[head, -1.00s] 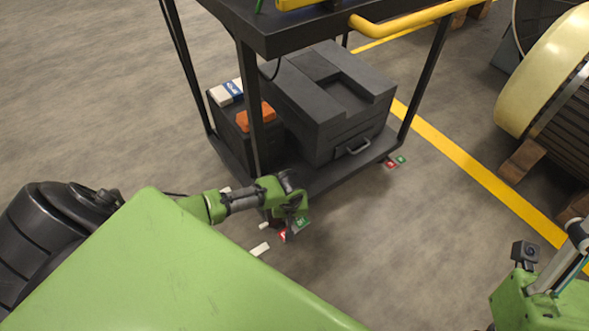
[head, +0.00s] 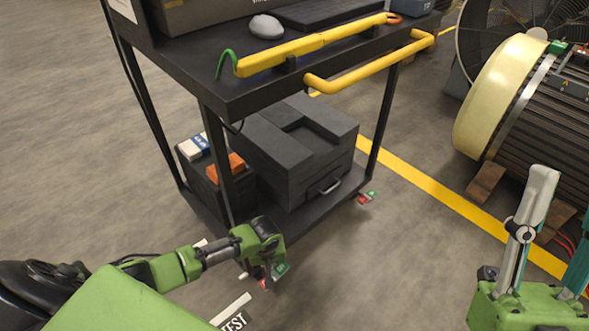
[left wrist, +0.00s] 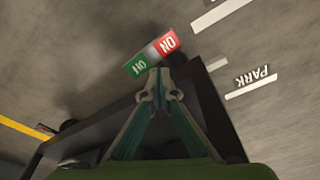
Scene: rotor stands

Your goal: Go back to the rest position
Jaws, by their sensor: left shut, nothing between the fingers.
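My left gripper (head: 262,242) hangs low beside the near lower corner of the black cart (head: 245,95), at the end of my extended left arm. Its fingers are hidden in the head view. In the left wrist view the fingers (left wrist: 160,84) meet at the tips, shut and empty, over the floor close to the cart's lower shelf edge (left wrist: 212,108).
The cart's top bears a yellow tool (head: 310,45) and has a yellow handle (head: 370,68). A large machine (head: 535,110) stands at right. Floor left of the cart is clear.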

